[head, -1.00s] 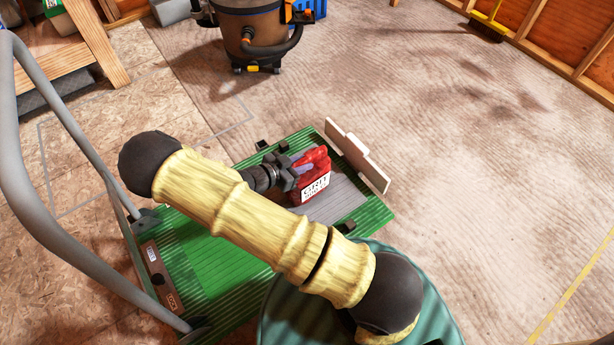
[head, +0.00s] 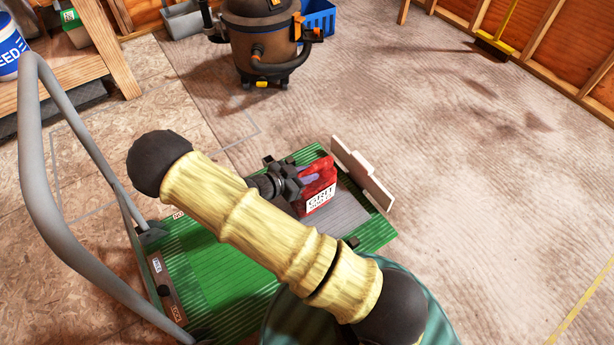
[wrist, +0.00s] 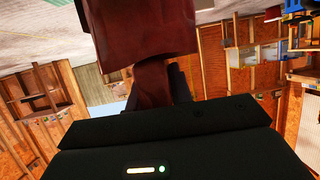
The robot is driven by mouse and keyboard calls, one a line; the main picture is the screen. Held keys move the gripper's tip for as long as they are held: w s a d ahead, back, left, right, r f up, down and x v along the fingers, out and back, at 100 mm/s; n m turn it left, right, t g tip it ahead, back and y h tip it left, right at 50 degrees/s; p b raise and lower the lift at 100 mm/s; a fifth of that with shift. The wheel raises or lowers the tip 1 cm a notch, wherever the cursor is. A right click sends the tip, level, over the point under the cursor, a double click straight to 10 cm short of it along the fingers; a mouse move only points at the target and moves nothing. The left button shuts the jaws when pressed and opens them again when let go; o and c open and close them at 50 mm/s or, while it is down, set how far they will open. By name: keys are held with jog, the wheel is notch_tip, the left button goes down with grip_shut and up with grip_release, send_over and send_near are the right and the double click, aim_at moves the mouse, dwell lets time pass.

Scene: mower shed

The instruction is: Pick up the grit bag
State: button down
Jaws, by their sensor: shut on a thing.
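The grit bag (head: 320,196) is red with a white label reading "GRIT". In the head view it is above the grey panel at the right end of the green platform cart (head: 230,262). My gripper (head: 292,182) is shut on the bag's upper part, from its left side. In the wrist view the dark red bag (wrist: 150,35) fills the top middle, and its narrowed part goes down between the jaws. The fingertips are mostly hidden there. I cannot tell for sure whether the bag's base touches the cart.
The cart has a grey tube handle (head: 35,170) at left and a pale upright board (head: 363,172) at its far right edge. A brown shop vacuum (head: 262,45) and a blue bin (head: 318,17) stand behind. A wooden bench (head: 100,45) is at upper left.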

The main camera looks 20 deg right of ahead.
notch_tip(320, 180, up, 6)
jog(key=p, duration=0.2)
jog(key=shift+d+r+p, duration=0.1)
jog(key=shift+r+p, duration=0.15)
jog(key=shift+p, duration=0.15)
